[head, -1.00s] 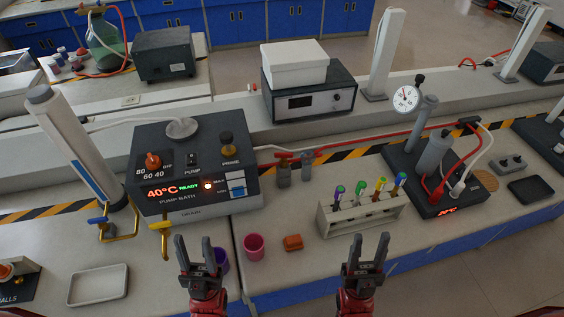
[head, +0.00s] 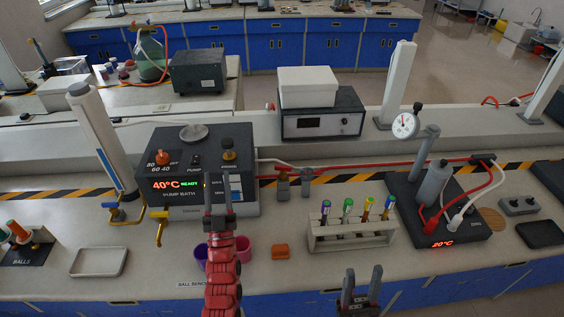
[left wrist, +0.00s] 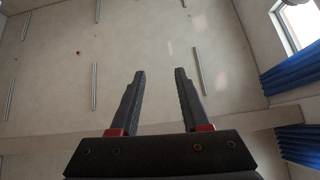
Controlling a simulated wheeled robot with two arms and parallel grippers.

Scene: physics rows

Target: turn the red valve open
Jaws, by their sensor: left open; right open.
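Two small grey valve bodies stand on the bench right of the pump bath: a left valve (head: 283,186) and a right valve (head: 306,182). Red handle parts showed on top of them earlier; now their handle positions are too small to read. My left gripper (head: 222,182) is open and empty, raised in front of the pump bath (head: 165,205) and hiding part of its front. It is left of the valves and apart from them. In the left wrist view its open fingers (left wrist: 160,85) have nothing between them. My right gripper (head: 361,285) is open and empty at the bench's front edge.
A red hose (head: 365,169) runs behind. Bench between valves and block is clear.

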